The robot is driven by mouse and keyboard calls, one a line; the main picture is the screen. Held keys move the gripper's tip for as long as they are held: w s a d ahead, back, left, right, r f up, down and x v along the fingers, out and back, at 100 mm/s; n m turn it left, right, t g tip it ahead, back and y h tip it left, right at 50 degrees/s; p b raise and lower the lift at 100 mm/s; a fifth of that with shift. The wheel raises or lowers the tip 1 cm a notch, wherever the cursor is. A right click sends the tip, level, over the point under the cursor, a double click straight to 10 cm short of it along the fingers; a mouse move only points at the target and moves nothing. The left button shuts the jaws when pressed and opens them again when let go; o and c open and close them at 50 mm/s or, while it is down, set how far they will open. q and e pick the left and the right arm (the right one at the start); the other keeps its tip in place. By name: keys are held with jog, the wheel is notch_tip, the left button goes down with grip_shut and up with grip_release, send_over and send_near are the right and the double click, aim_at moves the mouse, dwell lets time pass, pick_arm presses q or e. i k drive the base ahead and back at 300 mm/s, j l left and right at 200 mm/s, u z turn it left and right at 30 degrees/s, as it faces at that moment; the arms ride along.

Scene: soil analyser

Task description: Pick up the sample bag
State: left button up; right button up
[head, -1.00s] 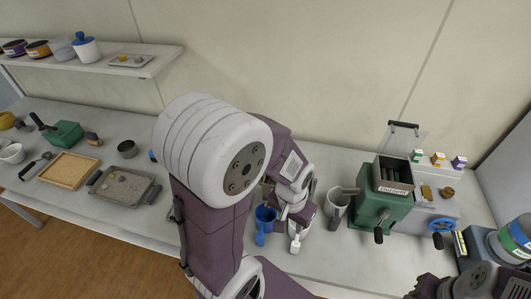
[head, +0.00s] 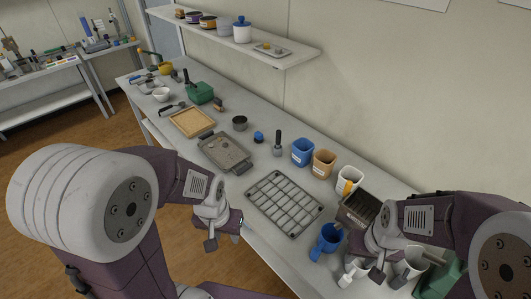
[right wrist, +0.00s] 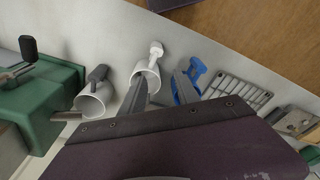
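I cannot make out a thing that is surely the sample bag. The closest candidates are a labelled blue holder (head: 302,152), a tan one (head: 324,162) and a white one (head: 352,176) at the back of the bench, but I cannot tell if any is a bag. My left gripper (head: 224,240) is open and empty by the bench's front edge, left of the wire rack. My right gripper (head: 388,277) is above the cups by the green machine. In the right wrist view its fingers (right wrist: 160,82) are apart, with a white cup (right wrist: 148,70) beyond them.
A wire rack (head: 284,203) lies mid-bench. A blue jug (head: 327,241) stands right of it. A grey tray (head: 225,153) and a wooden-framed tray (head: 192,121) lie farther left. The green machine (right wrist: 40,105) stands beside the cups. A shelf (head: 290,58) hangs above the bench.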

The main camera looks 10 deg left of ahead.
aim_at(303, 148)
jog(key=i+j+z, duration=0.2)
jog(key=j+z, duration=0.65)
jog(key=j, duration=0.2)
jog(key=i+j+z, duration=0.1)
jog(key=j+z, duration=0.35)
jog(key=j, duration=0.15)
jog(key=k+j+z, duration=0.1)
jog(key=j+z, duration=0.35)
jog(key=j, duration=0.1)
